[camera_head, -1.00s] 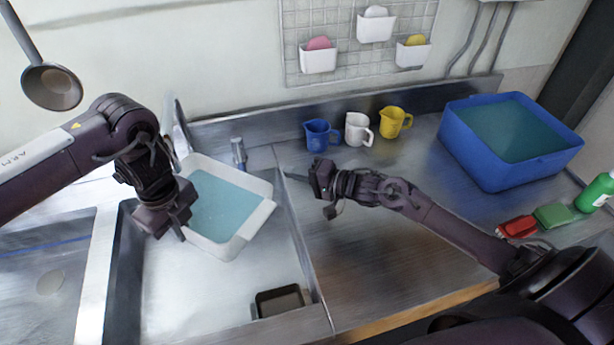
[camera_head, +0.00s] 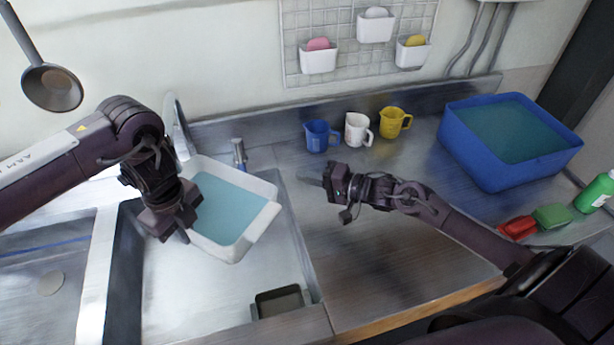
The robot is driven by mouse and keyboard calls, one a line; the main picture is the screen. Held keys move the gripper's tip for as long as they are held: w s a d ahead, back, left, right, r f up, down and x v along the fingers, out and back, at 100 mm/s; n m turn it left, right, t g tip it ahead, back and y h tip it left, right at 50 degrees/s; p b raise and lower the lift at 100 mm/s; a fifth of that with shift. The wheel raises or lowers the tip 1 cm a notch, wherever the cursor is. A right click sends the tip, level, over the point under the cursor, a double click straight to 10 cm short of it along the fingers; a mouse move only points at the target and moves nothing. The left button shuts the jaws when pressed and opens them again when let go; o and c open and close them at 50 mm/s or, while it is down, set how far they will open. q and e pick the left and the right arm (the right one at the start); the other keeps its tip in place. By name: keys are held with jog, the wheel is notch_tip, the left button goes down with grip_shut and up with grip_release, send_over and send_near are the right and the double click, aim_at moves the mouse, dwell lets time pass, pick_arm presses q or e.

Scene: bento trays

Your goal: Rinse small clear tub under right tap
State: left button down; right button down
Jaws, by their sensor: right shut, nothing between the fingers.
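A small tub (camera_head: 265,227) with white, slightly see-through walls is tilted over the right sink basin and shows bluish inside. My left gripper (camera_head: 184,236) is at the tub's left rim; its fingers are partly hidden, so I cannot tell whether they close on the rim. My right gripper (camera_head: 308,180) is shut and empty, over the counter to the right of the tub, apart from it. A short metal tap (camera_head: 239,152) stands behind the tub, and a taller tap (camera_head: 178,125) rises behind my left arm. I see no clear water stream.
A blue bin (camera_head: 470,152) stands at the right back. Blue (camera_head: 318,137), white (camera_head: 357,131) and yellow (camera_head: 394,123) jugs stand by the wall. The middle counter is clear.

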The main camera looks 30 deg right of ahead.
aim_at(235, 244)
pick_arm(q)
jog(key=shift+s+d+r+p, duration=0.15)
jog(key=shift+s+d+p, duration=0.7)
jog(key=shift+s+d, duration=1.65)
jog(key=shift+a, duration=0.1)
jog(key=shift+s+d+r+p, duration=0.3)
jog(key=shift+s+r+p, duration=0.15)
jog(key=shift+p, duration=0.2)
jog(key=s+d+r+p, duration=0.2)
jog(key=p, duration=0.1)
jog(key=shift+s+d+r, duration=0.15)
jog(key=shift+s+r, duration=0.05)
jog(key=shift+r, duration=0.2)
jog(key=shift+s+d+r+p, duration=0.15)
jog(key=shift+s+d+p, duration=0.1)
jog(key=shift+s+p, duration=0.05)
